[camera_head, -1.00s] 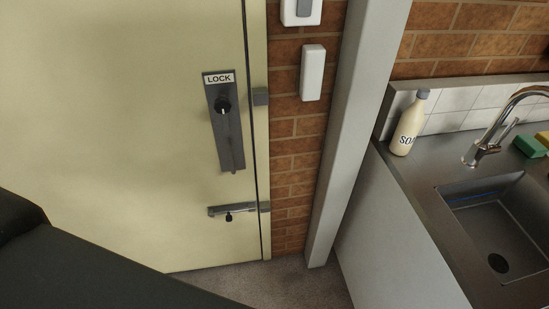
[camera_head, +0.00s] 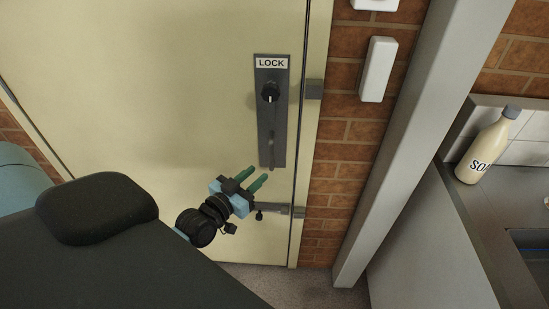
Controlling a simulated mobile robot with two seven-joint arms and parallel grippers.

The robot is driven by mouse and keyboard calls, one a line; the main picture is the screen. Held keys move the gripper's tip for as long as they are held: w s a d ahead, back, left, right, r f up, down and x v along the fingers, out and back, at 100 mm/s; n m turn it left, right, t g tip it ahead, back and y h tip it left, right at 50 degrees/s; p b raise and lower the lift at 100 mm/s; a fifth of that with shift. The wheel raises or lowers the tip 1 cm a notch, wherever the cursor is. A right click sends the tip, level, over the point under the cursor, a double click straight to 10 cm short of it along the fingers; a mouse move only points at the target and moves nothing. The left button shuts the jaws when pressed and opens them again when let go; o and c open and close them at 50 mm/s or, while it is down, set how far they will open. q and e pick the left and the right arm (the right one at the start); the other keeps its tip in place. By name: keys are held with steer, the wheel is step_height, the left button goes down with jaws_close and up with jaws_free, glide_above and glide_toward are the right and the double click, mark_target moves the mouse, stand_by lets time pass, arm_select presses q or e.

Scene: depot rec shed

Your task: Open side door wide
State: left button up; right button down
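The cream side door (camera_head: 150,90) fills the left and middle of the view and stands closed in its frame. A dark lock plate (camera_head: 283,110) labelled LOCK has a round knob (camera_head: 270,92) near its top and a handle (camera_head: 271,152) hanging down its lower part. Below it is a grey sliding bolt (camera_head: 283,208) with a small dark knob, its left part hidden behind my gripper. My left gripper (camera_head: 256,177) is in front of the door, just below the lock plate's lower left. Its green fingers are apart with nothing between them. My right gripper is not in view.
A grey post (camera_head: 395,150) and brick wall (camera_head: 345,150) are right of the door. A white wall box (camera_head: 378,69) is on the bricks. A soap bottle (camera_head: 488,150) stands on the steel sink counter (camera_head: 490,215) at right. Grey floor (camera_head: 300,285) shows below.

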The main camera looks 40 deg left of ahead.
mark_target(270, 157)
arm_select(q)
steer(key=shift+w+a+r, duration=0.1)
steer(key=shift+w+r, duration=0.05)
steer(key=shift+w, duration=1.3)
steer(key=shift+w+d+r, duration=0.1)
steer(key=shift+w+r, duration=0.1)
steer(key=shift+w, duration=1.2)
steer(key=shift+w+a+r, duration=0.1)
steer(key=shift+w+r, duration=0.05)
steer(key=shift+w, duration=1.3)
jaws_close()
